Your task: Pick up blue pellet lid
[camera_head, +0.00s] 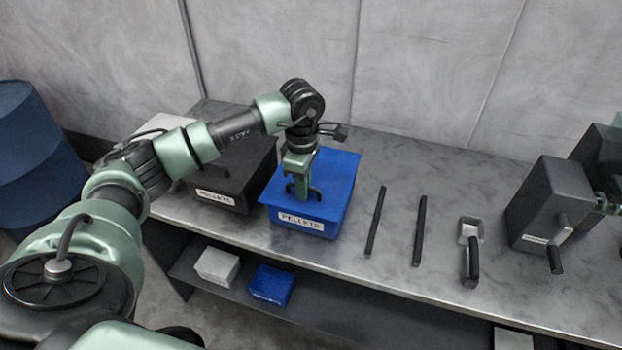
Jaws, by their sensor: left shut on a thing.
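The blue pellet lid (338,180) shows as the flat blue top of the blue pellet box (303,223), which has a white PELLETS label on its front. The box stands on the metal bench. My left arm reaches in from the left and bends down over it. My left gripper (300,194) points down at the lid and is shut on its dark handle (315,193), which is partly hidden by the fingers. The lid looks slightly askew on the box; I cannot tell whether it is raised. My right gripper is not in view.
A black pellet box (232,188) stands close to the left. Two dark bars (375,220), a scoop (470,250) and a dark grey machine (545,205) are to the right on the metal bench (400,290). White and blue boxes (271,285) sit on the lower shelf. Blue barrels (35,150) stand at left.

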